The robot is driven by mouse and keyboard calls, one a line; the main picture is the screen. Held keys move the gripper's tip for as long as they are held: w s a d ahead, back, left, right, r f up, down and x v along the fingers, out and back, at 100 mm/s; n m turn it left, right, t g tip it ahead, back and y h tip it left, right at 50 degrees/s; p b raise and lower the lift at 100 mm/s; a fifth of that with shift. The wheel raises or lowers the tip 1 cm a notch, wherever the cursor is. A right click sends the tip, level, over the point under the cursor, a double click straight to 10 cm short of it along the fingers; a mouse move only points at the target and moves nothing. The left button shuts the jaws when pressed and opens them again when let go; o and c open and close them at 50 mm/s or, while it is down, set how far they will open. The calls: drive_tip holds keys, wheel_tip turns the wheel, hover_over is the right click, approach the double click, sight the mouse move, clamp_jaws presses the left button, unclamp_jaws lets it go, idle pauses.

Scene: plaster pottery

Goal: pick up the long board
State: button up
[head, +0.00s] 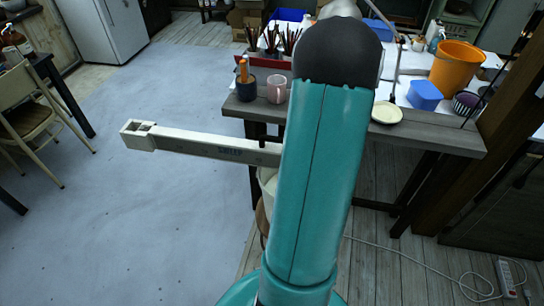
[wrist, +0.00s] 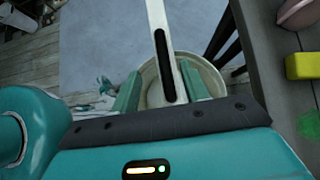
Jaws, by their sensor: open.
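The long board (head: 200,145) is pale, with a block-like left end. In the head view it extends leftward from behind my arm, above the floor. In the wrist view the long board (wrist: 157,16) runs up the middle of the picture and has a dark slot. My gripper (wrist: 160,72) is open, with one green finger on each side of the board; I cannot tell if either touches it. In the head view my arm hides the gripper and the board's right end.
A pale round bucket (wrist: 206,72) stands below the board; part of the bucket (head: 267,180) shows beside my arm. A wooden table (head: 420,138) holds cups, an orange bucket (head: 456,68) and a blue tub (head: 425,94). A chair (head: 30,118) stands left. The middle floor is clear.

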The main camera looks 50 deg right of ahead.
sight(274, 137)
drive_tip(key=x, duration=0.6)
drive_tip(key=shift+w+a+f, duration=0.15)
drive_tip(key=shift+w+f, duration=0.1)
drive_tip(key=x, duration=0.5)
drive_tip(key=shift+f, duration=0.1)
clamp_jaws()
drive_tip(key=shift+w, duration=0.1)
